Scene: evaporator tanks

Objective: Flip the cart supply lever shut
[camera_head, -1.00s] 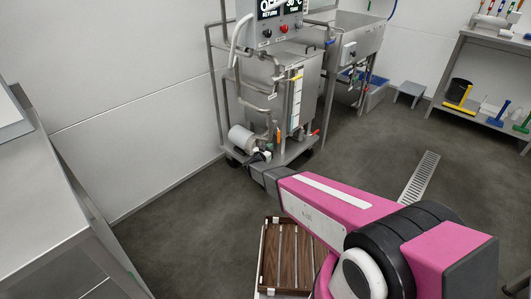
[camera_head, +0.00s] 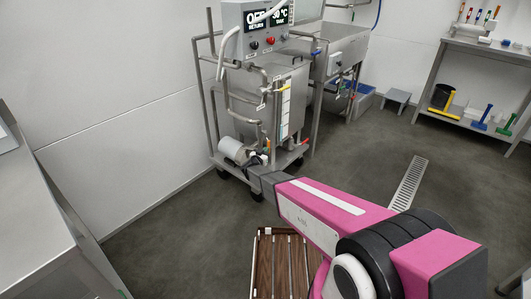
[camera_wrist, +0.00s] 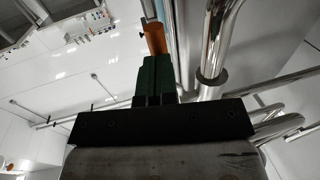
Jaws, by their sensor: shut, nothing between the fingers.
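The steel cart (camera_head: 272,95) stands by the wall in the head view, with a control box reading OFF on top. My arm reaches to its lower front. My gripper (camera_wrist: 157,62) is shut, its green fingers together and pointing up in the wrist view. An orange handle-like piece (camera_wrist: 155,38) is right at the fingertips, beside steel pipes; it may be the supply lever, and I cannot tell whether the fingers touch it. In the head view the fingertips are small near the cart's pump. A red handle (camera_head: 303,143) is low on the cart's right.
Bright vertical pipes (camera_wrist: 217,45) run close to the right of the fingers. A steel sink (camera_head: 345,50) stands behind the cart. A steel table (camera_head: 45,235) is at left and a slatted wooden tray (camera_head: 283,265) is in front. Floor is open around the drain (camera_head: 408,185).

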